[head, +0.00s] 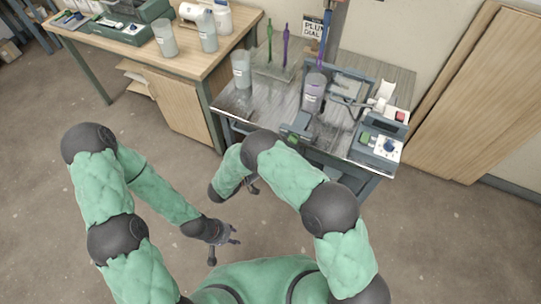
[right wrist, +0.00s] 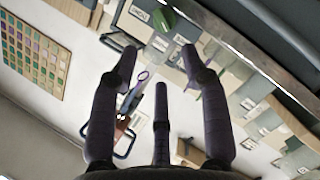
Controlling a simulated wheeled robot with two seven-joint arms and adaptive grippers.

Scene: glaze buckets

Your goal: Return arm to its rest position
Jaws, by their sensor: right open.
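My left gripper (head: 225,242) hangs over the floor in the lower middle of the head view. Its fingers are spread, with nothing between them. My right gripper (head: 253,187) is partly hidden behind its own forearm, in front of the grey worktable (head: 238,107) and apart from it. In the right wrist view its dark fingers (right wrist: 160,88) are spread wide and empty. A pale grey bucket (head: 241,69) stands at the table's left.
A rack with a green and a purple stirrer (head: 286,46) stands at the worktable's back. A control box (head: 377,147) sits at its front right. A wooden bench (head: 85,52) with more containers is at the upper left. Wooden panels (head: 480,90) lean at right.

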